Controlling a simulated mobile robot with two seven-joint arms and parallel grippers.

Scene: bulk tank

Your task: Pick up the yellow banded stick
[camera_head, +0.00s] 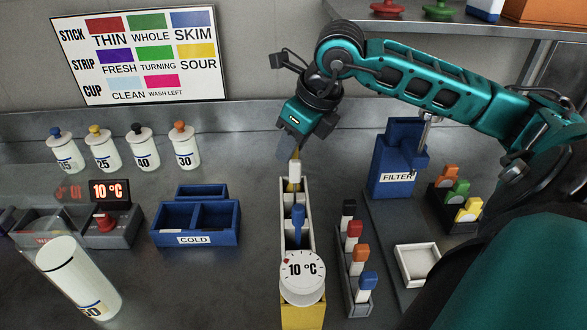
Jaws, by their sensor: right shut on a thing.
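The yellow banded stick (294,172) is upright at the far end of a narrow pale holder (309,225), its yellowish band showing low down. My right gripper (291,153) points down from above and is shut on the top of this stick. The stick's lower end is at the holder's far compartment; I cannot tell whether it is still inside or just above it. A blue stick (298,222) stands nearer in the same holder. My left gripper is not in view.
A blue FILTER box (390,180) and white tray (416,262) are further right. A blue COLD box (196,240) stands left.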

